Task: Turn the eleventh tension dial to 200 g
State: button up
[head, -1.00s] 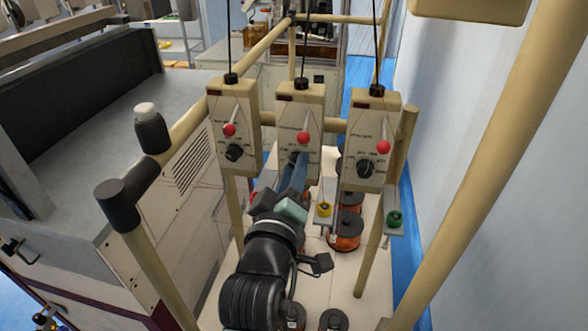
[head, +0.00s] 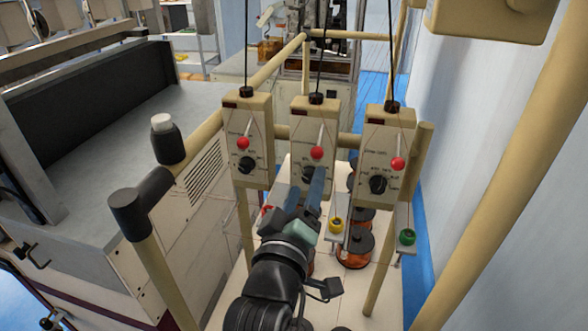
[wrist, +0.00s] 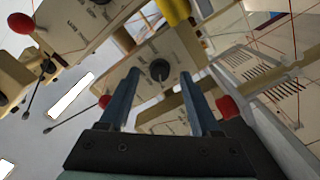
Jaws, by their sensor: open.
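Three beige tension boxes hang in a row in the head view: left (head: 247,125), middle (head: 301,110) and right (head: 386,140). Each has a black dial below a red-tipped lever. No box number is readable. My gripper (head: 307,183) is open, its two blue fingers pointing at the middle box's dial (head: 309,172), which they partly hide. In the wrist view this dial (wrist: 159,69) shows between the fingertips and beyond them, with nothing gripped. Its scale marks are too small to read. The left dial (head: 246,166) and right dial (head: 378,184) are clear of my gripper.
A beige tube frame (head: 160,270) surrounds the boxes. Yellow (head: 336,226) and green (head: 407,237) guides sit below them, above copper wire spools (head: 355,247). A grey machine cabinet (head: 100,130) stands at left, and a wall (head: 470,120) at right.

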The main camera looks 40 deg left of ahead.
jog(key=v, duration=1.2)
jog(key=shift+b, duration=0.35)
jog(key=shift+w, duration=0.15)
